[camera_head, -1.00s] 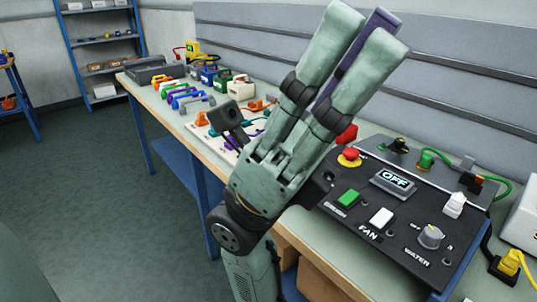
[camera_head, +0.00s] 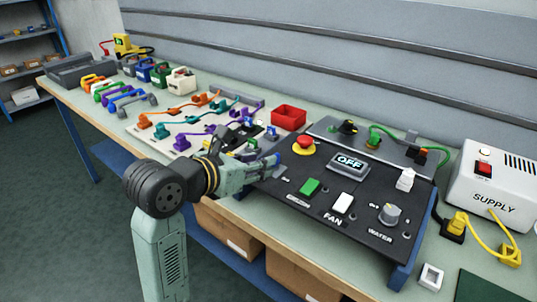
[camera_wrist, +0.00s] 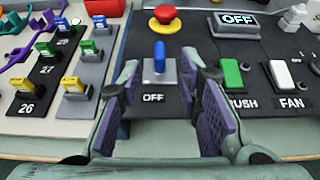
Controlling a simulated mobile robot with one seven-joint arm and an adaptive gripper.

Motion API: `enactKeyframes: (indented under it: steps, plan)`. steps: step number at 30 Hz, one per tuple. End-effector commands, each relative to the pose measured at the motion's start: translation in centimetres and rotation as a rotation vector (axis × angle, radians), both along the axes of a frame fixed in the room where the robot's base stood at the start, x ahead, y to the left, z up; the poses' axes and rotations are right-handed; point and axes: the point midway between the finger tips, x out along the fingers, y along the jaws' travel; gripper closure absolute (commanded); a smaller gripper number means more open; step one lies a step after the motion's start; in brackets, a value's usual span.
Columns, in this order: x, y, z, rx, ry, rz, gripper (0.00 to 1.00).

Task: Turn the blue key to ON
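The blue key (camera_wrist: 160,57) stands upright in a grey plate on the black control panel (camera_wrist: 225,50), with an OFF label (camera_wrist: 153,97) in front of it. My gripper (camera_wrist: 168,82) is open in the wrist view. Its two purple-padded fingers are spread to the left and right of the key's line, with the tips near the plate and nothing between the pads. I cannot tell whether a finger touches the plate. In the head view my gripper (camera_head: 272,164) is low at the panel's left edge and largely hides the key.
A red emergency button (camera_wrist: 165,14) and an OFF display (camera_wrist: 238,19) lie beyond the key. Green (camera_wrist: 231,73) and white (camera_wrist: 281,74) switches are close to the right finger. Small numbered padlock-like pieces (camera_wrist: 75,86) stand to the left.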

Motion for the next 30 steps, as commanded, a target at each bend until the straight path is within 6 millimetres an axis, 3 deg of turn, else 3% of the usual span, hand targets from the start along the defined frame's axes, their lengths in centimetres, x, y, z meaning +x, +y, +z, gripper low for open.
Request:
enactKeyframes:
  steps: [6, 12, 23, 30]
  plan:
    - [3.1, -2.4, -1.4, -0.003, 0.002, -0.004, 0.68]
    - [4.9, -3.6, -2.4, -0.003, 0.000, -0.002, 0.68]
    - [5.4, -3.9, -2.7, 0.000, -0.002, 0.000, 0.68]
    - [5.4, -3.9, -2.7, -0.001, -0.003, 0.000, 0.83]
